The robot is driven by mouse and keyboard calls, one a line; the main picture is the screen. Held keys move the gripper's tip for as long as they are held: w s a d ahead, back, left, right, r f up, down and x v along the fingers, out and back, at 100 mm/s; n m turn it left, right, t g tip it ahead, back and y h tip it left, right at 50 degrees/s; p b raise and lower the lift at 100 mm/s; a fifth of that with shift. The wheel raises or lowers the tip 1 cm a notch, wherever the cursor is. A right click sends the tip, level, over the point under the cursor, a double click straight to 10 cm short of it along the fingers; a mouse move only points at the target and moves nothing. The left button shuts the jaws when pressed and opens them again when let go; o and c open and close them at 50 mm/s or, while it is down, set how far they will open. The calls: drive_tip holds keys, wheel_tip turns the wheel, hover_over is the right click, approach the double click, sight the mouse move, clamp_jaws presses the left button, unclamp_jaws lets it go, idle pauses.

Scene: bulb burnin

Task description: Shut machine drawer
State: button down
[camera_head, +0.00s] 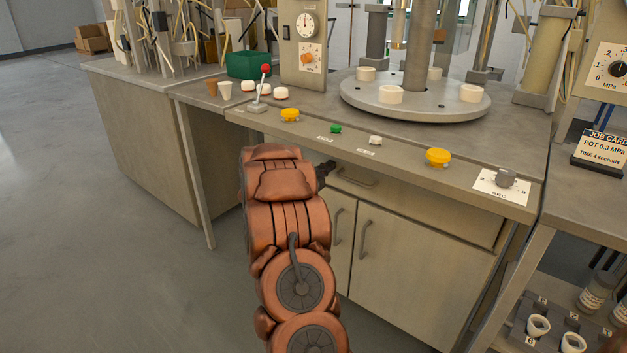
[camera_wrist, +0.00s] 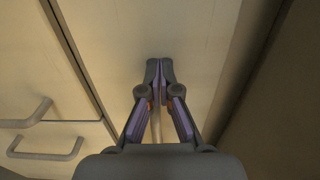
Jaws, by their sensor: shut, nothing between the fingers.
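The machine drawer (camera_head: 430,205) is a wide beige front under the control ledge, above two cabinet doors. Its handle (camera_head: 353,177) shows beside my gripper (camera_head: 327,168) in the head view. In the wrist view my gripper (camera_wrist: 160,68) is shut and empty, its fingertips over the drawer front (camera_wrist: 195,40). A pale bar (camera_wrist: 156,125), likely the drawer handle, shows behind the fingers. The drawer front looks close to flush with the cabinet; I cannot tell whether a small gap remains. My arm hides the drawer's left end in the head view.
Two cabinet doors (camera_head: 405,270) with handles (camera_head: 365,239) sit below the drawer. The control ledge (camera_head: 390,158) overhangs it, with yellow buttons (camera_head: 438,157) and a red-knobbed lever (camera_head: 265,72). A shelf unit (camera_head: 545,285) stands at right. Floor at left (camera_head: 80,200) is clear.

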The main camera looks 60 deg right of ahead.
drive_tip(key=shift+d+r, duration=0.15)
drive_tip(key=shift+r, duration=0.15)
drive_tip(key=a, duration=1.4)
drive_tip(key=shift+w+a+f, duration=0.15)
drive_tip(key=shift+w+f, duration=0.15)
drive_tip(key=shift+w, duration=0.05)
